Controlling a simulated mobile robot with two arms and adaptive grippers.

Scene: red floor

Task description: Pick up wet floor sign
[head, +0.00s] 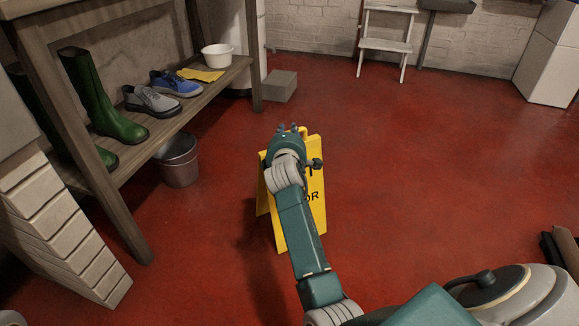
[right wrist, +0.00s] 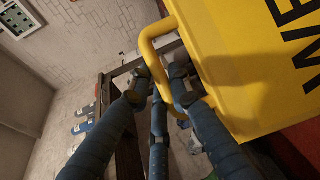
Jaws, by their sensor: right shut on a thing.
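The yellow wet floor sign (head: 311,212) stands upright on the red floor in the middle of the head view, its lower lettering showing beside my arm. My right gripper (head: 288,130) is at the top of the sign, and my right arm hides part of its front. In the right wrist view the sign's panel (right wrist: 235,60) fills the upper right, with a yellow loop handle (right wrist: 150,45) at its edge. The fingers of my right gripper (right wrist: 160,85) are closed around that handle. My left gripper is in neither view.
A wooden shelf (head: 190,107) on the left holds green boots (head: 100,97), shoes (head: 174,83) and a white bowl (head: 217,55). A metal bucket (head: 180,160) stands by it. A grey block (head: 280,86) and white step stool (head: 386,42) are at the back.

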